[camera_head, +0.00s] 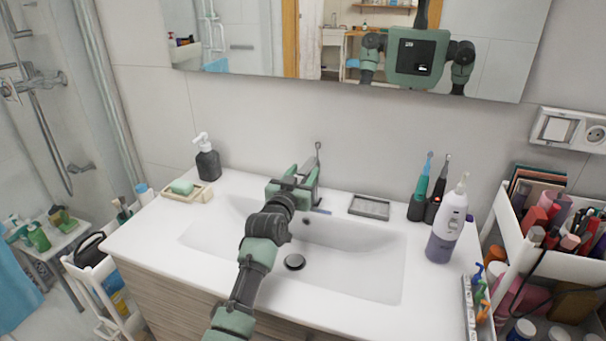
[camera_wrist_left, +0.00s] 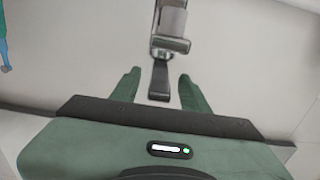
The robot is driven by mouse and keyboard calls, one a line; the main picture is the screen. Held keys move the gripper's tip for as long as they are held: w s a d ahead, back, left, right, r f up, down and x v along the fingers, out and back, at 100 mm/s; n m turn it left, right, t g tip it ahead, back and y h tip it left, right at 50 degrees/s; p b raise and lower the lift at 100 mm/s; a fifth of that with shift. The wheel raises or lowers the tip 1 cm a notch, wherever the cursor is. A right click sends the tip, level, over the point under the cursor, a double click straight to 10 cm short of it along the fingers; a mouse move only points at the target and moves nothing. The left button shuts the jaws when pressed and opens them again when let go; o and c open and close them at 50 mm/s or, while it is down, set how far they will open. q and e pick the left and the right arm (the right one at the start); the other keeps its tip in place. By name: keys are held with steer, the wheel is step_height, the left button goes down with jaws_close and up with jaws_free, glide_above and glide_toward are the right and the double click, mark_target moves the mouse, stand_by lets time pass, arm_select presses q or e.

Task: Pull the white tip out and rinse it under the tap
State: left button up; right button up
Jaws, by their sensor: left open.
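The white tip (camera_head: 461,184) stands upright on top of the white and purple bottle-like device (camera_head: 446,232), which is on the counter right of the basin. The tap (camera_head: 318,160) is at the back middle of the basin, partly hidden by my left gripper (camera_head: 294,184). In the left wrist view, my left gripper (camera_wrist_left: 159,74) is open, with a finger on each side of the tap's dark metal part (camera_wrist_left: 159,80). Gaps show on both sides, and nothing is gripped. The white tip does not show in the wrist view. My right gripper is not in view.
The white basin (camera_head: 345,270) is empty, with a dark drain (camera_head: 294,262). A grey dish (camera_head: 369,207) and two electric toothbrushes (camera_head: 420,190) stand right of the tap. A soap dish (camera_head: 188,192) and dark dispenser (camera_head: 208,162) are left. A crowded cart (camera_head: 518,215) borders the right.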

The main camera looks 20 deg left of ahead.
arm_select(q)
jaws_close()
stand_by(1.3)
